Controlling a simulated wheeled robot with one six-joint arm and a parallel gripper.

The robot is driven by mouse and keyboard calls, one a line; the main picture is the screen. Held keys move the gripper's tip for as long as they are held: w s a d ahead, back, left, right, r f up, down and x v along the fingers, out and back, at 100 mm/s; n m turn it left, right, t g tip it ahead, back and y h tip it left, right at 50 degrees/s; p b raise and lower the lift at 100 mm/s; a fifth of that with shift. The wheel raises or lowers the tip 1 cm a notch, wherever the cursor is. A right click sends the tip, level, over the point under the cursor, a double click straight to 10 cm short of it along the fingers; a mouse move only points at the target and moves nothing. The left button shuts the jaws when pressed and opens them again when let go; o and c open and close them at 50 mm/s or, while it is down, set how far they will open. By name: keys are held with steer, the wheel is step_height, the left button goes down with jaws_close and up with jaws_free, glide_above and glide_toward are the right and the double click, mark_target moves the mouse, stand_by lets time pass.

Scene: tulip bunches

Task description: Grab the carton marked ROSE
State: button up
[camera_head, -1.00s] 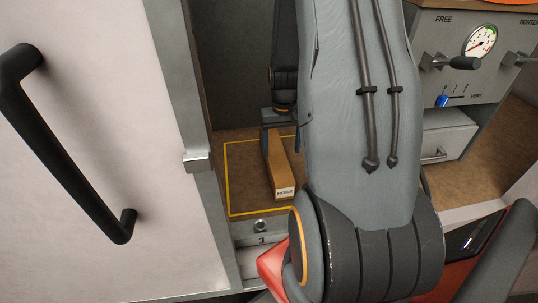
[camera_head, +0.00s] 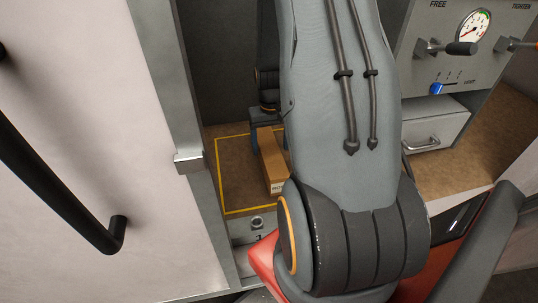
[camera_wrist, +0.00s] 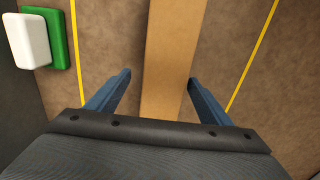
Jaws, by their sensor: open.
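A long brown carton (camera_head: 272,160) lies on the brown board inside the yellow outline. A white label (camera_head: 277,188) is on its near end; its print is too small to read and partly cut off by my arm. In the wrist view the carton (camera_wrist: 170,60) runs from the top edge down between the blue fingers of my gripper (camera_wrist: 158,80). The fingers stand apart, one on each side of it, with a gap on both sides. The gripper (camera_head: 266,136) is mostly hidden behind my arm in the head view.
A white and green block (camera_wrist: 42,40) sits at the upper left in the wrist view. A pale door with a black handle (camera_head: 60,165) and a metal post (camera_head: 170,90) stand left. A grey panel with a gauge (camera_head: 473,27) and a drawer (camera_head: 435,125) stand right.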

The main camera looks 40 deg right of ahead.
steer(key=shift+w+a+f+p, duration=0.15)
steer(key=shift+f+p, duration=0.1)
steer(key=shift+f, duration=1.15)
steer(key=shift+a+f+p, duration=0.15)
steer(key=shift+f+p, duration=0.05)
steer(key=shift+f, duration=1.15)
steer(key=c, duration=1.6)
